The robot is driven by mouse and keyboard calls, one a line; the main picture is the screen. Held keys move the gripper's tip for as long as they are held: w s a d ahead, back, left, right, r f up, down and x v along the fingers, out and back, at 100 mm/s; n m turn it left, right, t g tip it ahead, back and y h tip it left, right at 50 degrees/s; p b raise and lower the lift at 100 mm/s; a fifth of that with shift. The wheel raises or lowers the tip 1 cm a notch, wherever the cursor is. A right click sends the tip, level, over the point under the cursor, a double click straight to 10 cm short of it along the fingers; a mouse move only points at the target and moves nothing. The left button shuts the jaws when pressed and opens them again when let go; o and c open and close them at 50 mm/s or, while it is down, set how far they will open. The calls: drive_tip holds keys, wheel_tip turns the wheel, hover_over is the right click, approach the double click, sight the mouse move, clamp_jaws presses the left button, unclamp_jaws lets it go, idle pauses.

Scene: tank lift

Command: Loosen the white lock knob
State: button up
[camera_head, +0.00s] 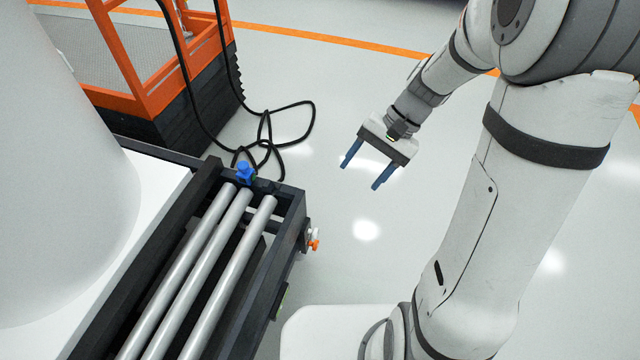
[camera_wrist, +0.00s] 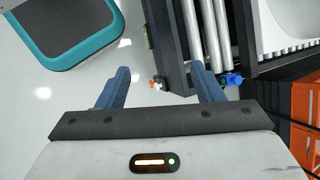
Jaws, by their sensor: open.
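The white lock knob (camera_head: 314,232) is small and sits on the outer right side of the dark roller frame (camera_head: 291,224), close to an orange part (camera_head: 315,245). In the wrist view the white knob (camera_wrist: 159,86) shows as a tiny spot between my fingers, beside the frame's end. My gripper (camera_head: 361,176) is open and empty, with its blue fingers apart above the floor, right of the frame and clear of the knob. The fingers also show in the wrist view (camera_wrist: 160,68). The knob's exact shape is too small to tell.
Steel rollers (camera_head: 200,270) lie in the frame, with a blue fitting (camera_head: 245,173) at its far end. A black cable (camera_head: 268,140) loops on the floor by an orange platform (camera_head: 150,85). The wrist view shows a teal-edged base (camera_wrist: 70,55).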

sight(317, 233)
drive_tip(key=w+a+f+m+y+b, duration=0.1)
drive_tip(key=w+f+m+y+b, duration=0.25)
drive_tip(key=f, duration=0.65)
drive_tip(key=w+a+f+m+t+y+b, duration=0.15)
drive_tip(key=w+f+b, duration=0.25)
drive_tip(key=f, duration=0.7)
drive_tip(key=w+f+m+g+y+b, duration=0.1)
drive_tip(key=w+f+m+y+b, duration=0.25)
drive_tip(key=f, duration=0.65)
wheel_tip(317, 233, down, 27)
drive_tip(key=w+d+m+t+y+b, duration=0.2)
drive_tip(key=m+t+b, duration=0.6)
drive_tip(key=t+b, duration=0.1)
drive_tip(key=x, duration=0.2)
drive_tip(key=b+x, duration=0.1)
drive_tip(key=x, duration=0.4)
drive_tip(key=shift+s+a+f+b, duration=0.15)
drive_tip(key=shift+a+b, duration=0.15)
drive_tip(key=shift+a, duration=0.2)
drive_tip(key=shift+c, duration=0.2)
drive_tip(key=c, duration=0.9)
drive_tip(key=shift+a, duration=0.1)
drive_tip(key=shift+c, duration=0.2)
